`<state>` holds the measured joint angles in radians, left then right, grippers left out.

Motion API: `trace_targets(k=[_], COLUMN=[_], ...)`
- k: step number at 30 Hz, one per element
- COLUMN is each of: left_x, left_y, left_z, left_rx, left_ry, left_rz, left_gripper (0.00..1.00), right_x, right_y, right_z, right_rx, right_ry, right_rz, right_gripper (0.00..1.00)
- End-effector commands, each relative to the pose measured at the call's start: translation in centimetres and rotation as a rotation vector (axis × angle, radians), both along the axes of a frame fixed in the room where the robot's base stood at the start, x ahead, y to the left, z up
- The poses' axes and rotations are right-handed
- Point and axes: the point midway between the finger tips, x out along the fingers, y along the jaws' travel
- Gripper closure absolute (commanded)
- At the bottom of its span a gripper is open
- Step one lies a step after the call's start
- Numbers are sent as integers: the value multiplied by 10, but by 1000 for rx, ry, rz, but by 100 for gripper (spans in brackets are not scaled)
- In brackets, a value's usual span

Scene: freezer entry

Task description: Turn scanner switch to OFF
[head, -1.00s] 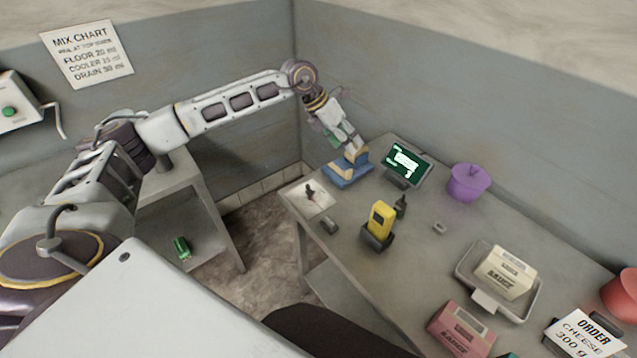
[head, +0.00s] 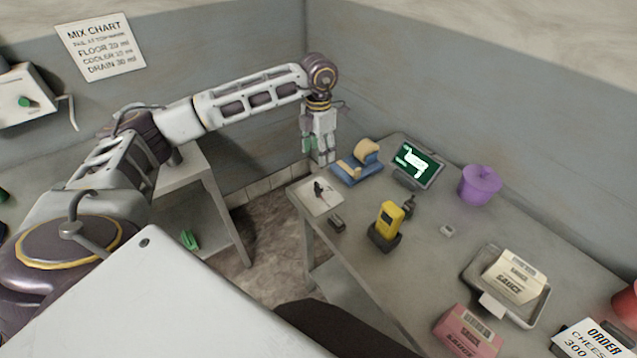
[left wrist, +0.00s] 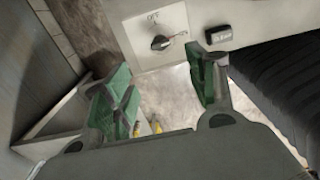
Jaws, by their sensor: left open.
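The switch is a white square plate (head: 316,197) with a dark knob (head: 319,189) at the near left corner of the bench. My left gripper (head: 321,158) points down, open and empty, above and behind the plate, apart from the knob. In the left wrist view its green-padded fingers (left wrist: 163,78) are spread wide. A yellow scanner (head: 389,218) stands in a dark holder. My right gripper is not in view.
A blue tape dispenser (head: 358,171) stands close to the right of my left gripper. A small dark block (head: 337,221) lies near the plate. A screen (head: 417,164), purple pot (head: 480,184) and tray (head: 535,306) stand farther right. A wall is behind the bench.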

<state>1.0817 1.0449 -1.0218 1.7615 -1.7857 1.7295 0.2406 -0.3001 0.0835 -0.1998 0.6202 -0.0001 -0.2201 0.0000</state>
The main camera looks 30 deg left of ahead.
Motion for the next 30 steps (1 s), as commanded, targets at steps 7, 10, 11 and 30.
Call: trace_targets(k=[7, 10, 11, 30], left_x=[0, 0, 0, 0], left_y=[0, 0, 0, -1], left_z=[-3, -8, -10, -87], left_rx=[-1, -1, -1, -1], left_ry=[0, 1, 1, 2], left_rz=[0, 0, 0, 0], left_gripper=[43, 43, 43, 43], right_x=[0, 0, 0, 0], right_y=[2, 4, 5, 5], right_z=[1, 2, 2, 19], right_rx=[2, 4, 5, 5], right_ry=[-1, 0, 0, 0], right_rz=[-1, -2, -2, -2], right_gripper=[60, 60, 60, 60])
